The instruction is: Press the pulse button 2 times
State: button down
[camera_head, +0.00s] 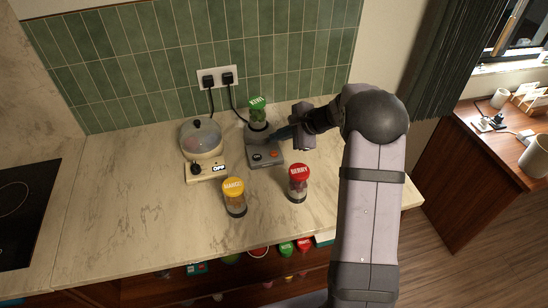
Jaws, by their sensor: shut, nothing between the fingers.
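A grey blender base (267,152) stands near the back of the counter. Its front panel has an orange button (257,157) and a darker button (273,154); I cannot read which one is pulse. A jar with a green KIWI lid (257,108) sits upright on top of the base. My gripper (281,133) is shut and empty. It reaches in from the right, beside the jar and just above the rear right of the base. I cannot tell if it touches the base. Both buttons show in front of it.
A yellow-lidded jar (234,198) and a red-lidded BERRY jar (298,184) stand in front of the base. A cream appliance (203,142) with a clear dome and OFF display stands left. Cords run to a wall socket (220,77).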

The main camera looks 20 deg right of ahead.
jog(key=shift+f+b, duration=1.35)
jog(key=shift+f, duration=0.55)
jog(key=shift+f, duration=0.15)
dwell(0.5)
jog(key=shift+f+b, duration=0.25)
jog(key=shift+b, duration=0.2)
jog(key=shift+f+b, duration=0.35)
jog(key=shift+b, duration=0.05)
dwell(0.6)
jog(key=shift+r, duration=0.15)
jog(key=shift+r+p, duration=0.6)
jog(key=shift+r, duration=0.05)
dwell(0.4)
notch_tip(320, 180, up, 5)
jog(key=p, duration=0.3)
jog(key=shift+p, duration=0.3)
